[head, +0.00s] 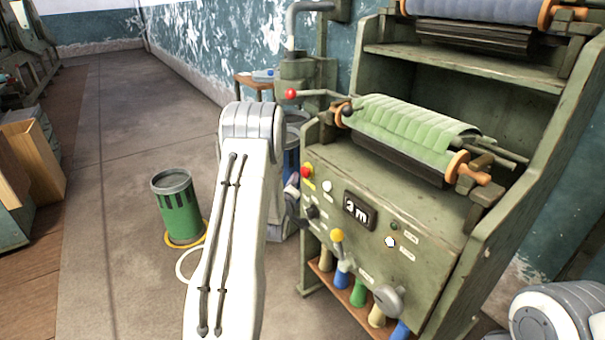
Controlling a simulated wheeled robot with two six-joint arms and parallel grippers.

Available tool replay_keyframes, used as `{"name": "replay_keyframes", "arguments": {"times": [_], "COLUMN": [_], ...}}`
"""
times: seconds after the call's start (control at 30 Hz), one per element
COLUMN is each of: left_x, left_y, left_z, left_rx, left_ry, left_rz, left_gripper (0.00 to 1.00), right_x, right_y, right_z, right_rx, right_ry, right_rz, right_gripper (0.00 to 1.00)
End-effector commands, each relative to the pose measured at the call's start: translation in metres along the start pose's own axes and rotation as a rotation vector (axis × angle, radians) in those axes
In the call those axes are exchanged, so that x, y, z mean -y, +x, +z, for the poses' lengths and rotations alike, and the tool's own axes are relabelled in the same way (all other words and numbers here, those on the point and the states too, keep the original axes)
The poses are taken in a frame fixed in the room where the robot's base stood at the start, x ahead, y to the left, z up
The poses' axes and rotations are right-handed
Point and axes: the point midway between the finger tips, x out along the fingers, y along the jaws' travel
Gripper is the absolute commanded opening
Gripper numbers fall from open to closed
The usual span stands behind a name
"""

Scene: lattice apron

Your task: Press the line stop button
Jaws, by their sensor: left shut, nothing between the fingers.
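The machine's sloped green front panel (345,245) carries a round red button (306,171) at its upper left, with a small label beside it. No label is readable, so I cannot tell for sure that this is the line stop button. A white button (327,186), a yellow knob (337,235) and another white button (390,242) are also on the panel. My left gripper (301,221) is shut and empty, just left of the panel and below the red button, partly hidden behind my left arm. My right gripper is out of view; only part of my right arm shows at bottom right.
A roller with green quilted cloth (405,125) lies above the panel. A red-tipped lever (290,93) sticks out at the machine's upper left. A green bin (177,210) stands on the floor to the left. Bare floor (130,130) lies beyond it.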

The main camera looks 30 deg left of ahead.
Motion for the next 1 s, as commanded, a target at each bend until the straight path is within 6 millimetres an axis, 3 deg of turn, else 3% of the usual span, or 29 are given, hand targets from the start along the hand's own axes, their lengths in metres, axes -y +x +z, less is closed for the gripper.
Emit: {"name": "replay_keyframes", "arguments": {"times": [1.0], "left_x": [-0.0041], "left_y": [0.0055], "left_z": [0.0044], "left_rx": [0.000], "left_ry": [0.000], "left_rz": [0.000], "left_gripper": [0.00], "right_x": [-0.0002], "right_y": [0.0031], "right_z": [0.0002], "right_rx": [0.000], "right_ry": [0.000], "right_rz": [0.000], "right_gripper": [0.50]}}
